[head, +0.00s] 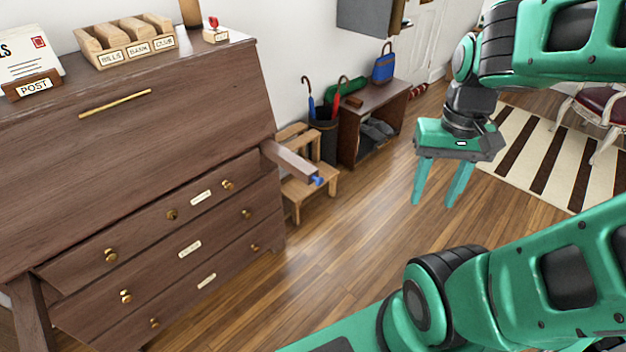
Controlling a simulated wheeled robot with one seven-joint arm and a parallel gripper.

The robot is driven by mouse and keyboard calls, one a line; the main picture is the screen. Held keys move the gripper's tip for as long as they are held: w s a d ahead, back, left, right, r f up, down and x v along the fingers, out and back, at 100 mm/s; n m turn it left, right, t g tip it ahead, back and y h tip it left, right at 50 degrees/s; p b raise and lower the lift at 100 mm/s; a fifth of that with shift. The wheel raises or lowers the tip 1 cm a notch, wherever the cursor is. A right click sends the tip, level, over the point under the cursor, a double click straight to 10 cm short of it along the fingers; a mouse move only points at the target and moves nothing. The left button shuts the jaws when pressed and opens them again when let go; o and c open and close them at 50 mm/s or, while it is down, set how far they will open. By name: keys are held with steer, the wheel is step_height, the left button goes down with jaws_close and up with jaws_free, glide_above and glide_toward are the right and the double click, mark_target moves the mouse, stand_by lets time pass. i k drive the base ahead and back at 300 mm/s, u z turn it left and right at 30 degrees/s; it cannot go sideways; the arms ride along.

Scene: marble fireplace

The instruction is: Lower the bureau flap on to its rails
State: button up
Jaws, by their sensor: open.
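The brown wooden bureau (150,262) stands at the left. Its flap (150,140) is up, sloping and shut against the body, with a brass bar handle (115,103) near its upper edge. The right rail (292,163) sticks out from the bureau's right side below the flap and has a blue end. A brown bar (30,312) juts down at the lower left; I cannot tell whether it is the left rail. My gripper (437,188) is open and empty, fingers pointing down over the floor, well to the right of the bureau and apart from it.
A POST letter holder (33,85), a labelled sorter (125,42) and a red-handled stamp (214,30) stand on top. A wooden step stool (308,188) is behind the right rail. An umbrella bin (322,135) and bench (375,105) line the wall. Floor between is clear.

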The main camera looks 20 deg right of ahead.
mark_target(65, 173)
steer(key=z, duration=0.05)
steer(key=k, duration=0.45)
steer(key=u, duration=0.6)
steer(key=i, duration=1.3)
steer(key=z, duration=0.4)
